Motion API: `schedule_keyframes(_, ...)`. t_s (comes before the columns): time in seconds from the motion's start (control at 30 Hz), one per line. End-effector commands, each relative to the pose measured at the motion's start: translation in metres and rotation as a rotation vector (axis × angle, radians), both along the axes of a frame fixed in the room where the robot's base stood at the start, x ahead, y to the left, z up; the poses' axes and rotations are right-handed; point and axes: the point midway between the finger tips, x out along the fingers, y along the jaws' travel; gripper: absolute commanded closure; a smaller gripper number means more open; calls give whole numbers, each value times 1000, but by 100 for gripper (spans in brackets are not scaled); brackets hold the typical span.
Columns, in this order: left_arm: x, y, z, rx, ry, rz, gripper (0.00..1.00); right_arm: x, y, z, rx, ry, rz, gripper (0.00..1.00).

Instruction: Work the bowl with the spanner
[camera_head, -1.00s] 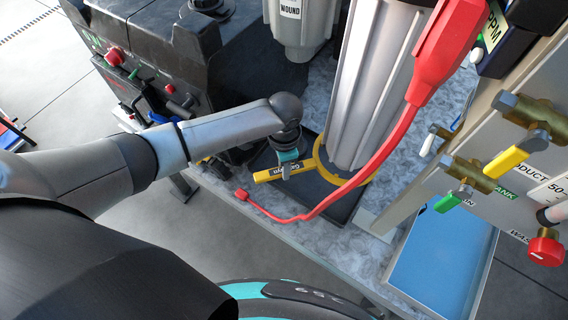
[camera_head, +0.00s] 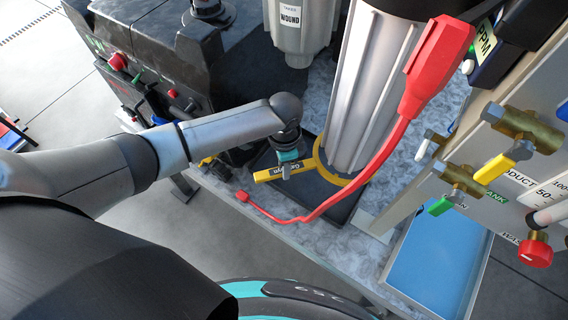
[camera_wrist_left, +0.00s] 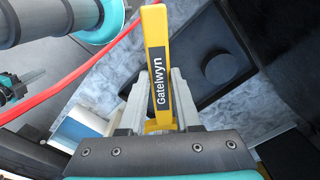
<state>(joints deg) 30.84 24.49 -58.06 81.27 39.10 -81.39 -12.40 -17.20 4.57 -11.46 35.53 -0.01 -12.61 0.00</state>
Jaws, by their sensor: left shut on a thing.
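The yellow spanner (camera_head: 268,174), with a dark label reading "Gatelwyn" in the wrist view, has its ring around the lower end of the ribbed grey bowl (camera_head: 358,100). The bowl stands upright over a black tray (camera_head: 335,204). My left gripper (camera_head: 287,168) is shut on the spanner's handle. In the left wrist view the jaws (camera_wrist_left: 160,100) sit on both sides of the yellow handle (camera_wrist_left: 155,40). The far side of the ring is hidden behind the bowl.
A red cable with a red plug (camera_head: 436,65) hangs in front of the bowl. A second grey bowl labelled "WOUND" (camera_head: 300,35) is behind left. A valve panel (camera_head: 490,160) and a blue tray (camera_head: 435,262) are at right. A dark machine (camera_head: 150,60) is at left.

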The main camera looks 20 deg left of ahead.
Motion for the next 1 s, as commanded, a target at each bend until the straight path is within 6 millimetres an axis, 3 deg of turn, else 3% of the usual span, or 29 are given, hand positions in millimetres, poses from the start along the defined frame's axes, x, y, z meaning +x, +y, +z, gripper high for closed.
schedule_keyframes(1.0, 1, 0, 31, -2, -2, 0, 100, 0, 0, 8, 0, 0, 0, 100)
